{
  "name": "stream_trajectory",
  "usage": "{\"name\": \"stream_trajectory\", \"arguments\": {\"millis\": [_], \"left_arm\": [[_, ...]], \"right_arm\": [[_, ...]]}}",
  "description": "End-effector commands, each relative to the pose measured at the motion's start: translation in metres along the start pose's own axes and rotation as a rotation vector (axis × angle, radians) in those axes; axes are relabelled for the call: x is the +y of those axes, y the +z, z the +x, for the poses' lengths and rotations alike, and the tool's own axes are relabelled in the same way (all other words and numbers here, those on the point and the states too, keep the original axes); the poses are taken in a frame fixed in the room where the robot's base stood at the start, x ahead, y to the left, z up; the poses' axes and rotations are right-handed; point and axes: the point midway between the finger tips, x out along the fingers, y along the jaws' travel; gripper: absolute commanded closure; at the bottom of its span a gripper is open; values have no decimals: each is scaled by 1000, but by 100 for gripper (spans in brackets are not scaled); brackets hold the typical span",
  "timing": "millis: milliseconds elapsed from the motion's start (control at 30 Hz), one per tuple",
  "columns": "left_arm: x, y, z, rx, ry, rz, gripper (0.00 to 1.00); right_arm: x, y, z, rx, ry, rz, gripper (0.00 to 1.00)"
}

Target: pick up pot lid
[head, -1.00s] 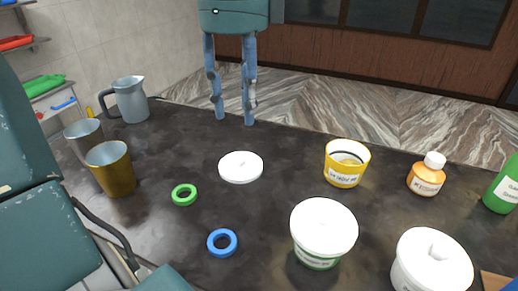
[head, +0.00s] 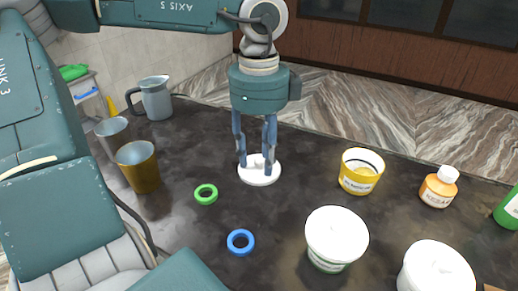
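The pot lid (head: 258,178), a flat white disc, lies on the dark counter near the middle of the head view. My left gripper (head: 255,168) points down over it, its two fingers apart, one toward each side of the lid. The fingertips overlap the lid in the picture; I cannot tell whether they touch it. Nothing shows clamped between the fingers, and the lid looks flat on the counter. My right gripper is not in view.
A green ring (head: 206,194) and a blue ring (head: 241,242) lie left of and nearer than the lid. A yellow tub (head: 361,172), white tubs (head: 336,235), and an orange bottle (head: 438,188) stand right. Metal cups (head: 139,168) and a grey jug (head: 156,99) stand left.

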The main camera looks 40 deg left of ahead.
Motion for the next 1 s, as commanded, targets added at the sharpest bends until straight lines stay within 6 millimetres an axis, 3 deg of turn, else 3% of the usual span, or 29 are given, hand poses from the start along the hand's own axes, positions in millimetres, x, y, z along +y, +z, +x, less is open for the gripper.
{"name": "stream_trajectory", "arguments": {"millis": [67,233,733,867,1000], "left_arm": [[0,0,0,0,0,0,64],[0,0,0,-1,0,0,96],[-1,1,-6,-3,-3,-1,96],[-2,0,-18,-3,-5,-1,96],[-2,0,-44,-3,-7,-3,96]], "right_arm": [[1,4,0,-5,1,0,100],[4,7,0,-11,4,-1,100],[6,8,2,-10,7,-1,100],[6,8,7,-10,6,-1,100],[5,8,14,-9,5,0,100]]}}
